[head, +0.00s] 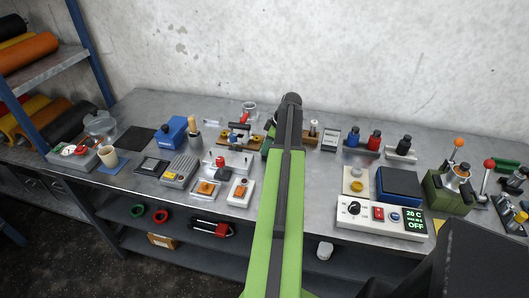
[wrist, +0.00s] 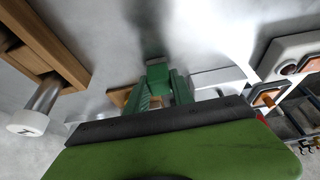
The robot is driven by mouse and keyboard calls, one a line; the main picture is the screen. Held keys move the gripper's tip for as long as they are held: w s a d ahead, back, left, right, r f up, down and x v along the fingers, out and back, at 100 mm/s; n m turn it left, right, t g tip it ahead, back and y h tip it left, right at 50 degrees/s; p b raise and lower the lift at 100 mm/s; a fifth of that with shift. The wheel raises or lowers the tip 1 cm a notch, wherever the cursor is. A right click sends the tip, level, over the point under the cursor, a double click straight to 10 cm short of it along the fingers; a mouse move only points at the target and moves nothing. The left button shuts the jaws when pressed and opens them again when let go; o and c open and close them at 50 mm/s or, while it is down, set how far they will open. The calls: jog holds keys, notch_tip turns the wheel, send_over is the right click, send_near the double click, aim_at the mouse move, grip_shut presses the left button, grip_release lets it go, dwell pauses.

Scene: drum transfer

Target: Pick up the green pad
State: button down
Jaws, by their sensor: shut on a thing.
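In the wrist view, the fingers of my gripper (wrist: 160,90) are green and closed around a small green block, which I take to be the green pad (wrist: 157,71). The pad shows just beyond the fingertips, and the part between the fingers is mostly hidden. A grey, shiny surface lies beyond it; I cannot tell whether the pad touches it. In the head view, my own arm covers the gripper, and the pad cannot be made out there.
A wooden block with a white-capped metal peg (wrist: 28,122) is at the wrist view's left. The bench (head: 130,180) is crowded: a blue box (head: 172,130) and orange-button boxes (head: 206,190) at left, a control box (head: 380,215) and blue pad block (head: 399,184) at right.

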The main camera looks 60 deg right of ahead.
jog(key=shift+r, duration=0.1)
jog(key=p+v, duration=0.2)
jog(key=w+p+v, duration=0.1)
jog(key=p+v, duration=0.2)
jog(key=shift+r, duration=0.3)
jog(key=s+d+r+p, duration=0.5)
jog(key=s+p, duration=0.1)
jog(key=s, duration=0.3)
jog(key=shift+d+r, duration=0.3)
